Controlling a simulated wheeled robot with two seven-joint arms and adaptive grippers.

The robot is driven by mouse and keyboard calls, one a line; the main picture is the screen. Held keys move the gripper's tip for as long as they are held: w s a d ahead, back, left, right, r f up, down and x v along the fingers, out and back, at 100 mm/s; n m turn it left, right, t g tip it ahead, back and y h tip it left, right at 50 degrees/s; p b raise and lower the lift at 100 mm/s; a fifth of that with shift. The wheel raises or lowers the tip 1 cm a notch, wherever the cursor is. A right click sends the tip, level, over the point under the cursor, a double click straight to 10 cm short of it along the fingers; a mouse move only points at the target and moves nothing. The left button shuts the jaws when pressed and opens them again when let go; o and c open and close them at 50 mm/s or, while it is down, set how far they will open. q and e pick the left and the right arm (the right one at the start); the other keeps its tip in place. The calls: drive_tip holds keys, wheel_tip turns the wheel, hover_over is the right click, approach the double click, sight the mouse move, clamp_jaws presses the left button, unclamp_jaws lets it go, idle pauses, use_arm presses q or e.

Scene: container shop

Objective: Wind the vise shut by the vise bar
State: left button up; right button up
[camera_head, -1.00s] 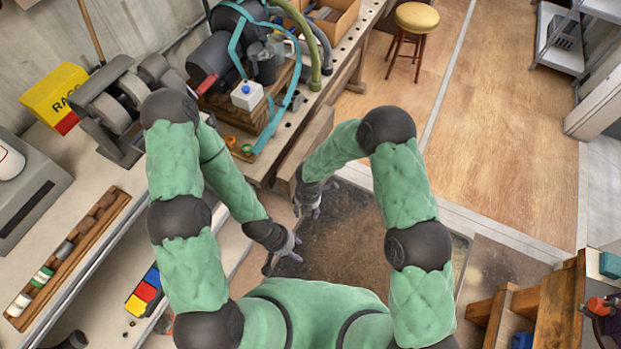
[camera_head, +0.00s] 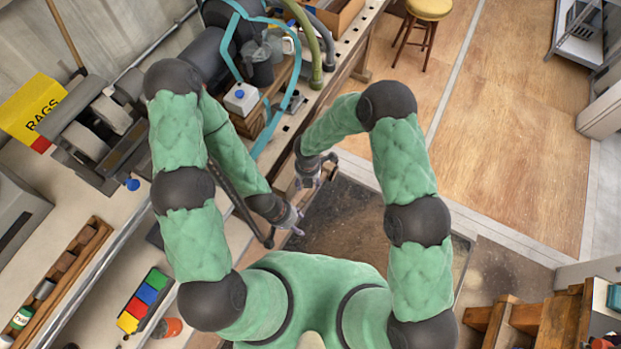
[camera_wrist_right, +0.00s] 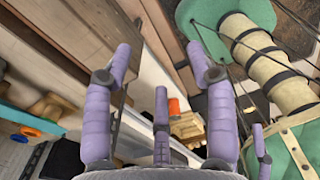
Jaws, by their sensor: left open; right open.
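I cannot clearly make out the vise in the head view; my arms cover much of the bench side. A thin dark bar with a rounded end (camera_head: 268,242) slants beside my left forearm; I cannot tell whether it is the vise bar. My left gripper (camera_head: 296,222) is open and empty, just right of that rounded end. My right gripper (camera_head: 322,172) is open, above and right of the left one, near the workbench edge. In the right wrist view its purple fingers (camera_wrist_right: 160,85) are spread with nothing held. A wooden block (camera_wrist_right: 118,70) shows behind the left finger.
A bench grinder (camera_head: 100,125) and yellow RAGS box (camera_head: 35,108) stand at left, coloured bins (camera_head: 146,297) lower left. Wooden steps (camera_head: 540,320) are lower right. Open floor (camera_head: 510,110) lies at right.

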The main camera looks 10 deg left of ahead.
sight(308, 192)
drive_tip(key=shift+w+f, duration=0.15)
drive_tip(key=shift+w, duration=0.15)
drive_tip(key=f+b, duration=0.1)
drive_tip(key=f, duration=0.9)
drive_tip(key=shift+s+f, duration=0.15)
drive_tip(key=shift+s, duration=0.05)
clamp_jaws()
